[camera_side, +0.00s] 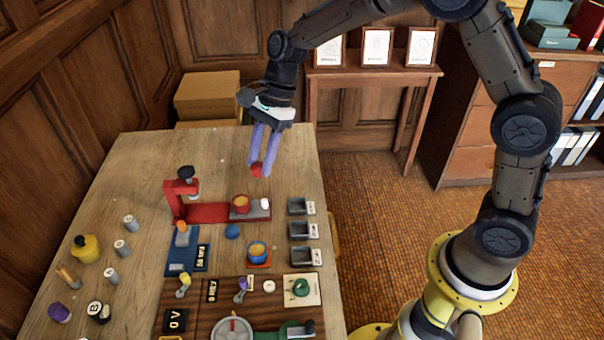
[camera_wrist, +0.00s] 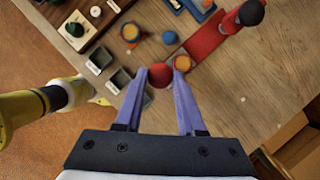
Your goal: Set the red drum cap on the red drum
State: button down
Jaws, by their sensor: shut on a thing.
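The red drum cap (camera_side: 257,169) is pinched between the fingertips of my gripper (camera_side: 258,165), held in the air above the far part of the table. In the wrist view the cap (camera_wrist: 160,76) shows as a dark red round shape between the two purple fingers of my gripper (camera_wrist: 161,75). The red drum (camera_side: 240,206), with an orange top, stands upright at the right end of a red base, below and a little left of the cap. In the wrist view the red drum (camera_wrist: 182,63) shows just beyond the right fingertip. The cap and drum are apart.
A red press-like stand (camera_side: 175,197) rises left of the drum. A blue drum (camera_side: 257,250) and a blue cap (camera_side: 232,231) are nearer. Grey trays (camera_side: 300,206) line the right edge. Several small bottles and cylinders stand at left. The far table is clear.

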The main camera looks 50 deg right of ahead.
jog(key=w+f, duration=0.1)
jog(key=w, duration=0.1)
jog(key=w+a+f, duration=0.1)
jog(key=f, duration=0.1)
jog(key=w+a+f, duration=0.1)
jog(key=w, duration=0.1)
jog(key=shift+w+f, duration=0.35)
jog(key=shift+f, duration=0.05)
jog(key=shift+s+a+f, duration=0.1)
jog(key=shift+s+f, duration=0.05)
jog(key=shift+f, duration=2.4)
jog(key=shift+f, duration=0.4)
jog(key=shift+c, duration=0.6)
grip_release()
notch_tip(320, 180, up, 7)
